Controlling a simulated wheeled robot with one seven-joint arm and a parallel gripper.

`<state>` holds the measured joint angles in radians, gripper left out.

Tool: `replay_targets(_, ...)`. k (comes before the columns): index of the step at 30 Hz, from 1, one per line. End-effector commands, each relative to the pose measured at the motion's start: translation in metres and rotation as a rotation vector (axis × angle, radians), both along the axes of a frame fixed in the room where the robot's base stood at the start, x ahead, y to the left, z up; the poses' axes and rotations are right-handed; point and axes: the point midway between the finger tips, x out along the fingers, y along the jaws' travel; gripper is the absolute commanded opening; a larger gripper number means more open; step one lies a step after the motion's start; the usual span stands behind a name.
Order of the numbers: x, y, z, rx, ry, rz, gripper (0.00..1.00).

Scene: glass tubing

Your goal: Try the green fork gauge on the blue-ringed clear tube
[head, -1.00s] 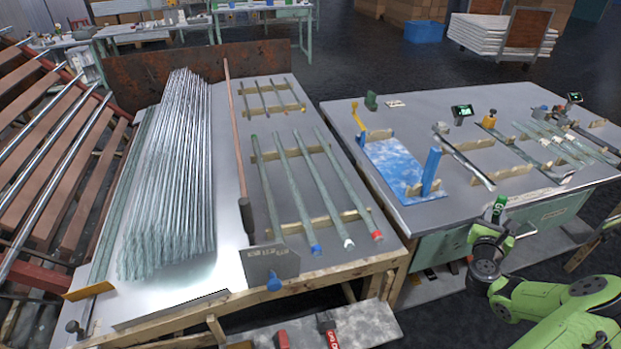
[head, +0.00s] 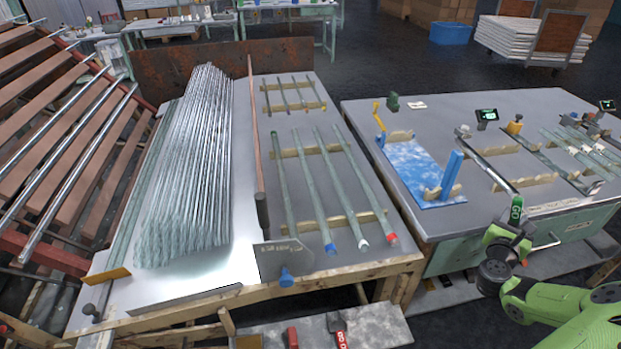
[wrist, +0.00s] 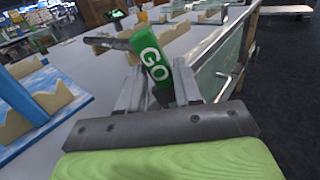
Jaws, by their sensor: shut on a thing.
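My gripper (head: 511,231) is at the near edge of the right table, far to the right of the tubes. It is shut on the green fork gauge (head: 516,209), which stands up from the jaws. In the wrist view the green gauge (wrist: 154,60) shows white "GO" lettering between the two metal fingers (wrist: 158,95). The blue-ringed clear tube (head: 313,196) lies on notched wooden rests on the left table, with its blue band (head: 330,249) at the near end. The gauge and the tube are well apart.
Tubes with a white end (head: 362,243) and a red end (head: 392,238) lie right of the blue-ringed one. A blue stand (head: 420,180) with an upright post is on the right table. A gap separates the tables. A thick tube bundle (head: 185,185) lies left.

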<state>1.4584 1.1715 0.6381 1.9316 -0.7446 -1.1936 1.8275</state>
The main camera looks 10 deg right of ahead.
Motion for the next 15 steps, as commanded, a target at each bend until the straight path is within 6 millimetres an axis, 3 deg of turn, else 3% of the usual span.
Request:
replay_targets(1,0.014,0.013,0.003,0.021,-0.013,0.047,0.0)
replay_targets(15,0.013,0.012,0.026,0.017,-0.015,0.046,0.0)
